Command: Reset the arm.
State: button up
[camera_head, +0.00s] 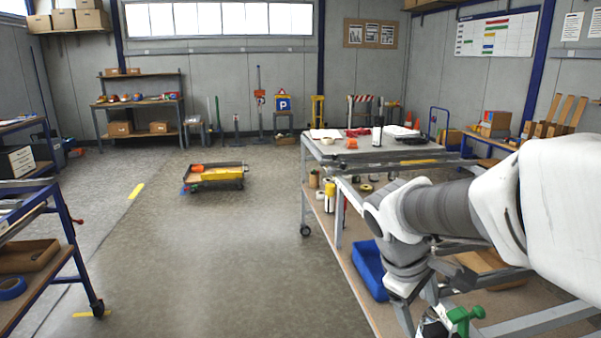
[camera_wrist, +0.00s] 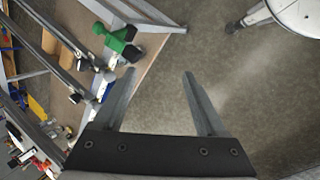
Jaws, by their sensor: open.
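My gripper (camera_wrist: 158,72) is open in the wrist view. Its two grey fingers are apart, with nothing between them but the floor behind. A green object (camera_wrist: 118,38), perhaps a clamp or handle, is on the shelf edge just beyond the left finger; a gap between them cannot be judged. The green object (camera_head: 464,318) also shows at the bottom of the head view. My arm comes in from the right in the head view, bent and pointing down by the workbench. The gripper itself cannot be made out clearly there.
A grey workbench (camera_head: 335,150) with a lower shelf stands by my arm, with a blue bin (camera_head: 369,270) on the shelf. A cart with a blue frame (camera_head: 68,225) is at the left. A low trolley (camera_head: 215,183) stands on the floor. The middle floor is clear.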

jog(key=s+a+r+m+t+y+p, duration=0.2)
jog(key=s+a+r+m, duration=0.1)
jog(key=s, duration=0.3)
jog(key=s+a+r+m+t+y+p, duration=0.1)
jog(key=s+a+r+m+y+p, duration=0.1)
jog(key=s+a+r+m, duration=0.1)
jog(key=s+r+m, duration=0.1)
jog(key=s+r, duration=0.1)
jog(key=s, duration=0.1)
jog(key=shift+s+r+m+t, duration=0.15)
jog(key=shift+s+m+t, duration=0.15)
jog(key=shift+t, duration=0.1)
jog(key=shift+o, duration=0.3)
dwell(1.1)
